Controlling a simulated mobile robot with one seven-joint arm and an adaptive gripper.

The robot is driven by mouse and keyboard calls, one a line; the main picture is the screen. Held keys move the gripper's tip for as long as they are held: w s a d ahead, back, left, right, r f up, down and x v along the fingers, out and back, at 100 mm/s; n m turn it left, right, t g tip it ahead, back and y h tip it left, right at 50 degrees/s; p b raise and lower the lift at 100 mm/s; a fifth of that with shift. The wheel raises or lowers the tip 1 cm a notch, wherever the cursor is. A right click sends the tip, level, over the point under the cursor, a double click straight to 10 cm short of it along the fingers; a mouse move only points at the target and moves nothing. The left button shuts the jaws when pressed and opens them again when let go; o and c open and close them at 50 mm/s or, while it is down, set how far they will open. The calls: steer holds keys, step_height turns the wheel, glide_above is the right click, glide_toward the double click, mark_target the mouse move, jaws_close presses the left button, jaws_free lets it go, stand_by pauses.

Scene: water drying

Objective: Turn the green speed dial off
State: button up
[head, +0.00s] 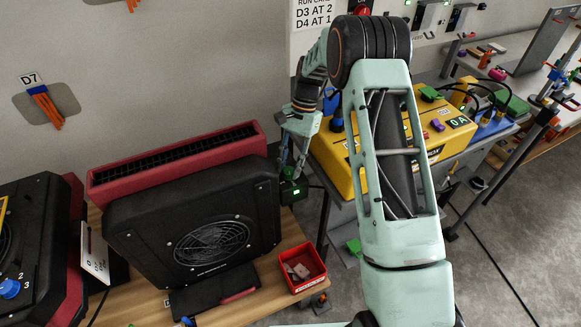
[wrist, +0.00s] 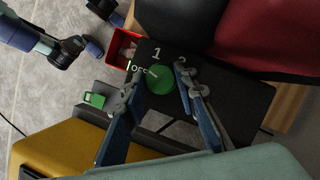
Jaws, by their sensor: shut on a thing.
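The green speed dial (wrist: 160,80) is on a black panel, with white markings including a 1 and a 2 beside it in the wrist view. A short pale pointer line on it faces up and left, on the side of the 1 and some lettering I cannot read fully. My gripper (wrist: 158,88) is shut on the dial, with one finger on each side of it. In the head view my gripper (head: 292,168) reaches down at the right end of the black fan unit (head: 150,225). The dial itself is hard to make out there.
A red bin (head: 302,284) with small items sits in front of the fan on the wooden bench. A yellow case (head: 345,165) stands close on the right. A long red unit (head: 180,160) lies behind the fan. Another black and red unit is at far left.

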steer(key=shift+a+n+h, duration=0.1)
steer(key=shift+n+h, duration=0.6)
steer(key=shift+n, duration=0.9)
steer(key=shift+g, duration=0.3)
steer(key=o, duration=0.9)
steer(key=v, duration=1.2)
